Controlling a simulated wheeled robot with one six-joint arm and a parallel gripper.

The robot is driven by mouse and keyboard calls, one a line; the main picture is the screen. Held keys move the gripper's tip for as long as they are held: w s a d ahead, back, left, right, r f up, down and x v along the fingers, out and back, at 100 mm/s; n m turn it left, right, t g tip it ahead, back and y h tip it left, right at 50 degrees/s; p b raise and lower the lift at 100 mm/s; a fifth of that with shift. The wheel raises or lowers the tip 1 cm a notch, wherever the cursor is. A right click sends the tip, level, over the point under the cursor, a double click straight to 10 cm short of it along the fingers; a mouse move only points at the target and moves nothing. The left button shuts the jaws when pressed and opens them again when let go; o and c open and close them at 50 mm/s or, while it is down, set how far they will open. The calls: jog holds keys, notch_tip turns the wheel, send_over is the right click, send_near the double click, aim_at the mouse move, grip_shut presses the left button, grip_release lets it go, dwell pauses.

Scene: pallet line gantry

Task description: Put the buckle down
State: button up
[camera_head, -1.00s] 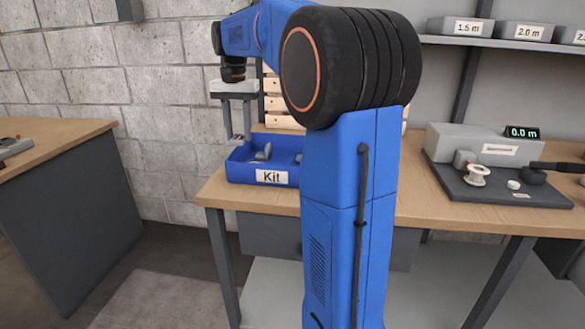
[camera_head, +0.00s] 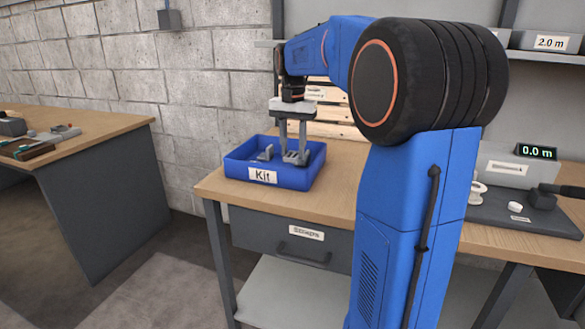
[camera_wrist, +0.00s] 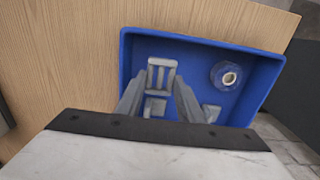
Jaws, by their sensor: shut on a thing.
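The grey slotted buckle (camera_wrist: 162,70) is between the fingertips of my gripper (camera_wrist: 158,92) in the wrist view. My gripper also shows in the head view (camera_head: 293,153), shut on the buckle (camera_head: 295,158), with its fingers pointing down inside the outline of the blue bin (camera_head: 237,168) labelled Kit. The bin's rim (camera_wrist: 200,40) frames the buckle in the wrist view. The buckle looks low in the bin, but I cannot tell whether it touches the floor. The fingers partly hide it.
The bin also holds a clear-blue roll (camera_wrist: 230,77) and a grey piece (camera_head: 266,153). It stands at the left of the wooden bench (camera_head: 340,205), with wooden slats (camera_head: 330,112) behind. A grey device with a display (camera_head: 536,152) is at the right. Another bench (camera_head: 90,125) stands left.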

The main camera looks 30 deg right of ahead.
aim_at(293, 154)
jog(key=shift+f, duration=3.05)
jog(key=o, duration=1.1)
jog(key=shift+f, duration=0.15)
notch_tip(293, 154, up, 12)
jog(key=shift+r, duration=0.15)
jog(key=s+a+f+n+t, duration=0.1)
jog(key=s+a+f+n, duration=0.2)
jog(key=s, duration=0.7)
jog(key=s+a+f+n+t, duration=0.2)
jog(key=s+a+f+n, duration=0.2)
jog(key=s+a+f, duration=0.3)
jog(key=s+a+f+n+t, duration=0.1)
jog(key=s+a+f+n, duration=0.2)
jog(key=s+a+f, duration=0.3)
jog(key=s+f, duration=0.4)
jog(key=s, duration=0.2)
jog(key=shift+s+f+t, duration=0.2)
jog(key=shift+s+t, duration=0.1)
jog(key=shift+t, duration=0.1)
